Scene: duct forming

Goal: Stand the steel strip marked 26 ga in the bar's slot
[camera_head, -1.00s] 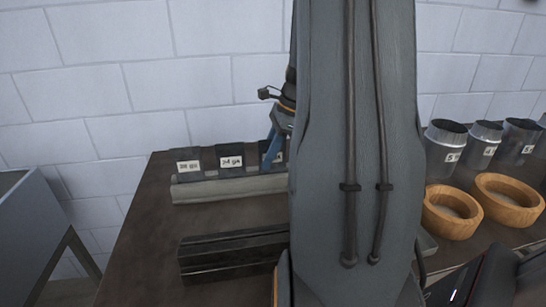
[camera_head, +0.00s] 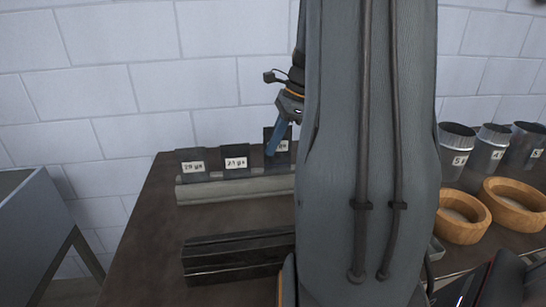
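Three dark steel strips stand in a row at the back left. The left strip (camera_head: 190,156) and the middle strip (camera_head: 236,156) rest in a grey holder (camera_head: 225,192); their small white labels are hard to read. The right strip (camera_head: 271,133) stands higher than these two; only the end of its label shows, ending in "ga", so its number is hidden. My gripper (camera_head: 275,146), with a blue finger, is on this right strip and appears shut on it. A dark bar (camera_head: 230,261) with a lengthwise groove lies nearer on the table; my arm covers its right end.
Wooden bowls (camera_head: 462,232) and metal cans (camera_head: 456,140) with number labels stand on the right side of the table (camera_head: 150,240). A grey bin (camera_head: 35,225) stands left of the table. Bare tabletop lies between the holder and the bar.

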